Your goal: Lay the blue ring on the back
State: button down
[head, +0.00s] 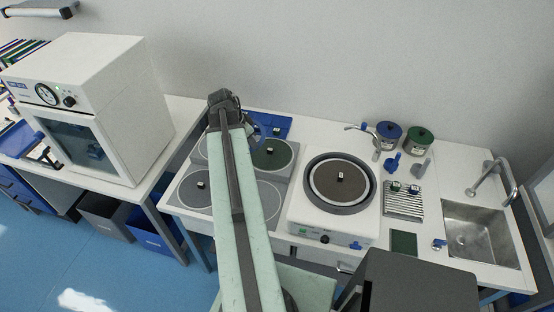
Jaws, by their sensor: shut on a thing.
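My arm reaches up the middle of the head view, and its dark end (225,103) is over the back of the left bench. The jaws of my gripper are mostly hidden by the arm. A curved blue piece, which looks like the blue ring (256,131), shows beside the arm's end, close to the back right disc. A grey panel bears round discs: a dark green back right one (272,162), a grey front left one (192,194) and a grey front right one (270,208). The back left disc (198,152) is partly covered by the arm.
A blue mat (283,119) lies behind the panel. A grinder with a round plate (328,196) stands to the right. Beyond it are blue (389,133) and green (419,137) jars, a ribbed rack (397,209) and a sink (478,238). A white oven (95,85) stands left.

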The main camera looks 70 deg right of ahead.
jog(key=s+d+f+m+b, duration=0.1)
jog(key=s+f, duration=0.1)
jog(key=s+d+f+m+b, duration=0.1)
jog(key=s+f, duration=0.1)
jog(key=s, duration=0.1)
jog(key=s+d+f+m+g+b, duration=0.1)
jog(key=s+f+b, duration=0.1)
jog(key=s, duration=0.1)
jog(key=shift+d+f+y, duration=0.1)
jog(key=shift+y, duration=0.3)
jog(key=shift+m, duration=0.3)
jog(key=shift+s+f+b, duration=0.15)
jog(key=shift+f+b, duration=0.95)
jog(key=shift+b, duration=0.05)
jog(key=shift+s+f+b, duration=0.15)
jog(key=shift+f+b, duration=0.95)
jog(key=shift+f+b, duration=0.6)
jog(key=c, duration=1.5)
grip_release()
jog(key=shift+o, duration=0.2)
jog(key=p+v, duration=0.7)
jog(key=shift+w+r, duration=0.2)
jog(key=shift+r, duration=0.15)
